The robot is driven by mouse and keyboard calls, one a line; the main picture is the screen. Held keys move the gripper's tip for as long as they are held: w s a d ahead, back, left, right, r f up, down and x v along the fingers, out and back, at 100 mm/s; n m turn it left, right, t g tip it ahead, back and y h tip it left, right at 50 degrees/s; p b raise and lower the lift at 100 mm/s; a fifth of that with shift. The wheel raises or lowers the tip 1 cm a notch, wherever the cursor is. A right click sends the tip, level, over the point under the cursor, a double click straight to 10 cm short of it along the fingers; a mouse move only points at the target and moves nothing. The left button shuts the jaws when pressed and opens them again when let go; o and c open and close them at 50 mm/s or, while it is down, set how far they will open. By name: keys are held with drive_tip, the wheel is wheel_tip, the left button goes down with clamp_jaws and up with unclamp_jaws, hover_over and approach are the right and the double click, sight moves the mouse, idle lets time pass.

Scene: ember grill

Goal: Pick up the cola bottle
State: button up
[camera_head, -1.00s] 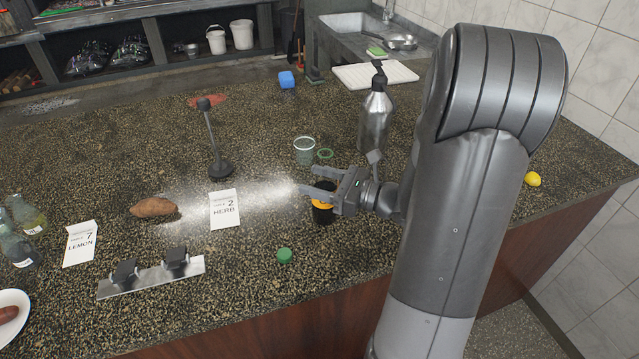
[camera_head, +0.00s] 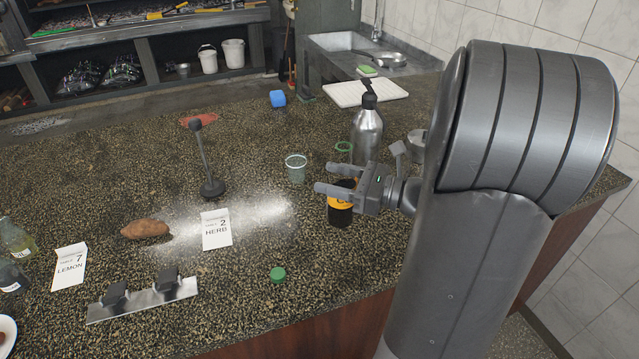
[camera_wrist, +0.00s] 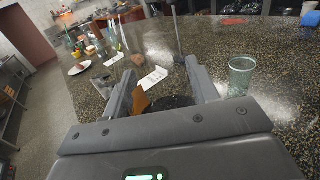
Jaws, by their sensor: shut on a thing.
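The cola bottle (camera_head: 341,212) is dark with a yellow-orange label and stands roughly upright at the right part of the counter. My gripper (camera_head: 324,178) is shut on its upper part, with one finger on each side. In the wrist view the dark bottle (camera_wrist: 170,102) and a bit of its orange label show between the fingers, partly hidden by the gripper body. I cannot tell for certain whether its base is clear of the counter.
A greenish cup (camera_head: 296,170) stands just left of my gripper, and a metal pump bottle (camera_head: 367,132) stands behind it. A green cap (camera_head: 278,275) lies in front. A herb card (camera_head: 216,229), a sweet potato (camera_head: 145,229) and a metal rack (camera_head: 142,299) are further left.

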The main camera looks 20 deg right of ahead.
drive_tip(key=s+d+r, duration=0.3)
drive_tip(key=d, duration=0.2)
drive_tip(key=shift+s+r, duration=0.4)
drive_tip(key=shift+d, duration=0.1)
idle(1.2)
